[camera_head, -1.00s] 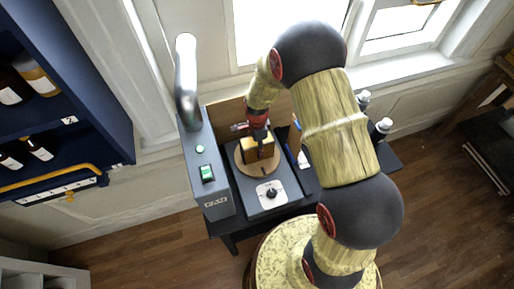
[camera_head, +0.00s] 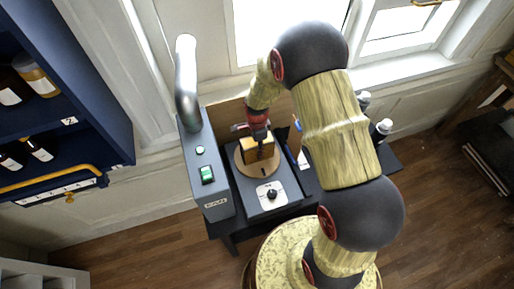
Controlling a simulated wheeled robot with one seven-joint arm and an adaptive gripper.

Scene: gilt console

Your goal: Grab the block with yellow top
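The block with a yellow top (camera_head: 262,153) sits on the round wooden disc (camera_head: 243,170) of a grey machine. Its sides look brownish. My gripper (camera_head: 257,138) points down from above and is right at the block, overlapping its upper back part. The fingers are small and partly hidden against the block, so I cannot tell whether they are open or closed on it.
The grey machine (camera_head: 258,206) has a dial on its front. A tall grey column (camera_head: 190,145) with a green switch stands close on its left. White-capped bottles (camera_head: 382,127) stand to the right, beyond my arm. A blue shelf (camera_head: 95,110) is at far left.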

